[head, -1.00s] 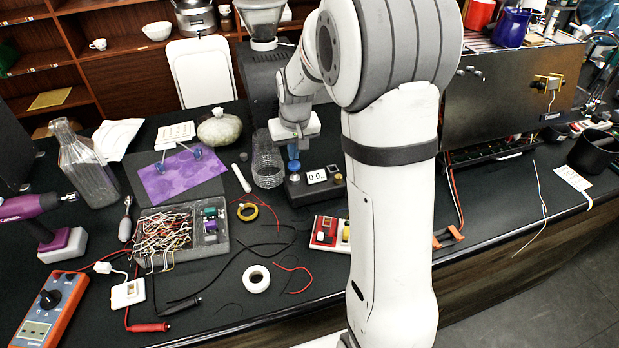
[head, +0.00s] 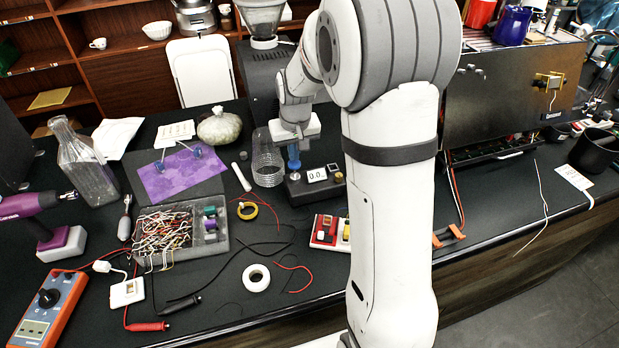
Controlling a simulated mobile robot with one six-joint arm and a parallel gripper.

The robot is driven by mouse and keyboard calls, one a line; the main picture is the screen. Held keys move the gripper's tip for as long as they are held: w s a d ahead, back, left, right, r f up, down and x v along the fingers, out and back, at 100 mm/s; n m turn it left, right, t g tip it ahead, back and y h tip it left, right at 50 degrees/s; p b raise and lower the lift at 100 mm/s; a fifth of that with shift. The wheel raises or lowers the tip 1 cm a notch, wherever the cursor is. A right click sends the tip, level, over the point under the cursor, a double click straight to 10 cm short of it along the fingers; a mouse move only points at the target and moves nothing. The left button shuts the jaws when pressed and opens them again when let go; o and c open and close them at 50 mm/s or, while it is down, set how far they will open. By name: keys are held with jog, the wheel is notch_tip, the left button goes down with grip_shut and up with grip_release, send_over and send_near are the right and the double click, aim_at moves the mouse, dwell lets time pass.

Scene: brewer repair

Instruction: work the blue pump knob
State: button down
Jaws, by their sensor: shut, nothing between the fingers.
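The blue pump knob (head: 293,164) stands upright on the left part of a dark box with a small display (head: 317,175) reading about 0.0. My gripper (head: 293,144) points down directly above the knob, its fingers shut with nothing between them. The fingertips look very close to the knob's top; I cannot tell whether they touch it. My arm hides part of the bench right of the box.
A wire-mesh cylinder (head: 267,165) stands close left of the box. A red tray with small blocks (head: 325,232) lies in front. A parts box full of wires (head: 165,240), a tape roll (head: 256,278) and loose cables cover the front left. A grinder stands behind.

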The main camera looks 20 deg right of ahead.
aim_at(295, 163)
jog(key=shift+f+b, duration=1.45)
jog(key=shift+f, duration=0.55)
jog(key=shift+r+p, duration=1.65)
jog(key=shift+r, duration=0.95)
jog(key=shift+f, duration=0.2)
jog(key=shift+f+b, duration=2.05)
jog(key=shift+f, duration=0.35)
jog(key=shift+r+p, duration=1.65)
jog(key=shift+r, duration=0.95)
jog(key=shift+f, duration=0.25)
